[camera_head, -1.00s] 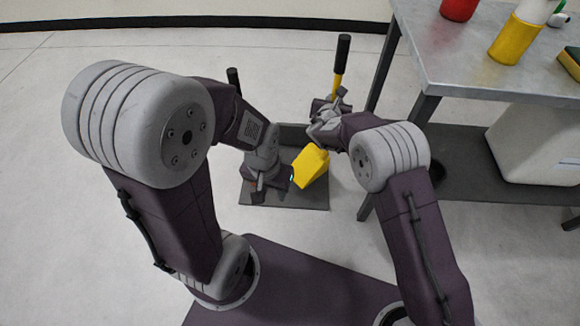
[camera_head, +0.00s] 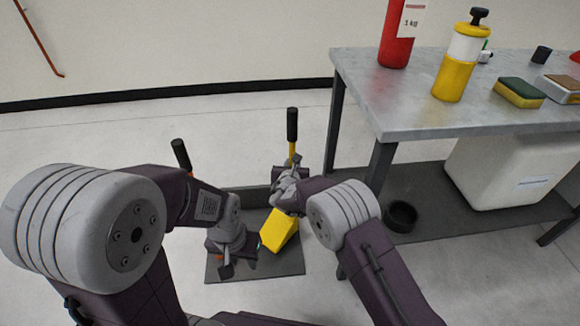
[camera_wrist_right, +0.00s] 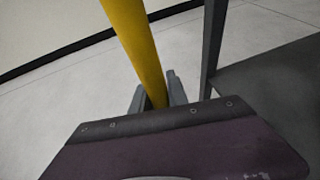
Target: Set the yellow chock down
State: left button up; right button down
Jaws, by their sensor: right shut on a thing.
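The yellow chock (camera_head: 279,230) is a block on a long yellow handle with a black grip (camera_head: 292,125). It is tilted over the right part of a dark grey tray (camera_head: 275,267) on the floor. I cannot tell whether it touches the tray. My right gripper (camera_head: 290,188) is shut on the handle. The right wrist view shows the yellow handle (camera_wrist_right: 136,45) between its fingers (camera_wrist_right: 154,97). My left gripper (camera_head: 227,262) points down over the tray, left of the chock. Its opening does not show clearly.
A metal table (camera_head: 440,120) stands at right, with a red bottle (camera_head: 397,40), a yellow-and-white bottle (camera_head: 455,75) and sponges (camera_head: 520,92) on top. Its lower shelf holds a white container (camera_head: 505,175) and a black ring (camera_head: 400,215). Another black grip (camera_head: 181,155) rises behind my left arm.

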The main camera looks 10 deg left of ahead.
notch_tip(320, 180, down, 3)
jog(key=shift+r+b, duration=0.2)
jog(key=shift+b, duration=1)
jog(key=c, duration=1.6)
grip_release()
jog(key=shift+f, duration=0.4)
jog(key=shift+c, duration=0.2)
jog(key=o, duration=0.4)
jog(key=shift+r, duration=0.1)
jog(key=shift+c, duration=0.2)
jog(key=p+v, duration=0.5)
jog(key=v, duration=0.7)
jog(key=shift+s, duration=0.1)
